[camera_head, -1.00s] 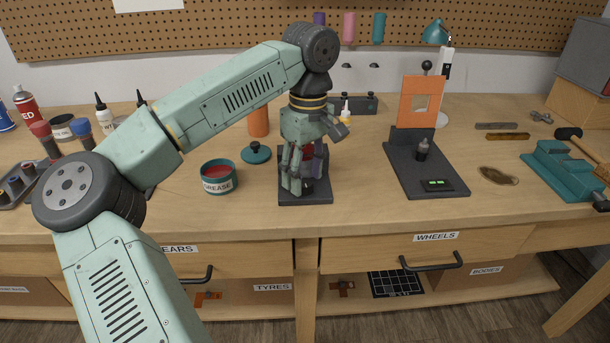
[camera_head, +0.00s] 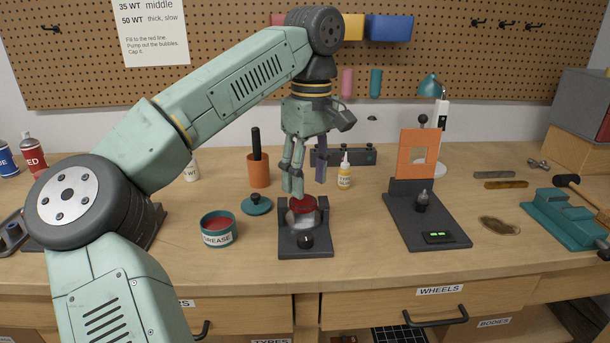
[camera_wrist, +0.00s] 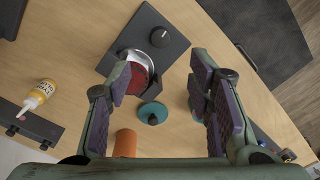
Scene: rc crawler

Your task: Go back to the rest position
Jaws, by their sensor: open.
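My gripper (camera_head: 307,178) is open and empty, pointing down above a small dark stand (camera_head: 318,246) on the bench. The stand has a black knob at its front and holds a round metal cup with red in it (camera_head: 303,206). One finger partly covers the cup in the head view. In the wrist view, my two purple-padded fingers (camera_wrist: 167,88) are spread wide. The red-filled cup (camera_wrist: 140,76) shows between them, close to the left finger.
A grease tin (camera_head: 218,230), its teal lid (camera_head: 256,204) and an orange cup (camera_head: 258,172) stand left of the stand. A dark fixture with an orange panel (camera_head: 418,154) and a teal vise (camera_head: 565,220) are to the right.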

